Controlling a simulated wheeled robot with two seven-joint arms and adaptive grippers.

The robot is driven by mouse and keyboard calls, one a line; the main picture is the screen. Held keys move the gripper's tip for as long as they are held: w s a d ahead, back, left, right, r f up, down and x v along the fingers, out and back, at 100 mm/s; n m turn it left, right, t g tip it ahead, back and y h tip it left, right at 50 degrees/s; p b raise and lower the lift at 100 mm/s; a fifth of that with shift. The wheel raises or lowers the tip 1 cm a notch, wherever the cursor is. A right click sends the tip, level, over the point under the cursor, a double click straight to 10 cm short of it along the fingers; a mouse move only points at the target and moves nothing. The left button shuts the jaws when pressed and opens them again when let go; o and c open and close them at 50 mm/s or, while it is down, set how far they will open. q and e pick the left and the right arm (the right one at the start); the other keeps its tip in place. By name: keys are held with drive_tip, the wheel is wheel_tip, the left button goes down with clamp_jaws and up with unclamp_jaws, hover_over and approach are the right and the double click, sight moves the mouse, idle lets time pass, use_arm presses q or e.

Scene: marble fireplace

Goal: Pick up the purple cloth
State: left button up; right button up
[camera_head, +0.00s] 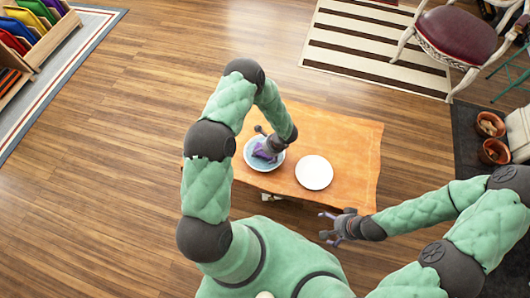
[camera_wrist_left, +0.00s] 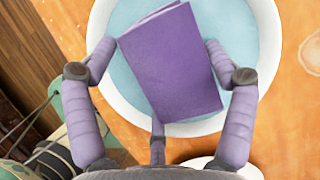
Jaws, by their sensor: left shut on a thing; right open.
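The purple cloth (camera_head: 262,154) is over a round bowl (camera_head: 279,160) with a white rim and a pale blue inside, on the wooden table (camera_head: 345,135). In the left wrist view the cloth (camera_wrist_left: 172,62) looks like a flat folded rectangle, tilted, with the bowl (camera_wrist_left: 255,50) behind it. My left gripper (camera_wrist_left: 159,48) is shut on the cloth, with fingers at its left and right edges. In the head view my left wrist partly hides bowl and cloth. My right gripper (camera_head: 331,228) is open and empty, off the table's front edge.
A white plate (camera_head: 314,172) lies on the table to the right of the bowl. The rest of the tabletop looks clear. A chair (camera_head: 457,33), a striped rug (camera_head: 375,45) and terracotta pots (camera_head: 490,125) are farther off at the right.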

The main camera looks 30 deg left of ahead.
use_arm(q)
drive_tip(key=shift+s, duration=0.1)
drive_tip(key=shift+r+p, duration=0.3)
drive_tip(key=shift+p, duration=0.25)
wheel_tip(320, 180, up, 3)
drive_tip(key=shift+r+p, duration=0.2)
drive_tip(key=shift+p, duration=0.65)
drive_tip(key=s+d+r+p, duration=0.3)
drive_tip(key=s+r, duration=0.6)
drive_tip(key=s, duration=0.4)
drive_tip(key=shift+s, duration=0.25)
drive_tip(key=shift+d+r, duration=0.1)
drive_tip(key=o, duration=0.4)
drive_tip(key=shift+c, duration=1.1)
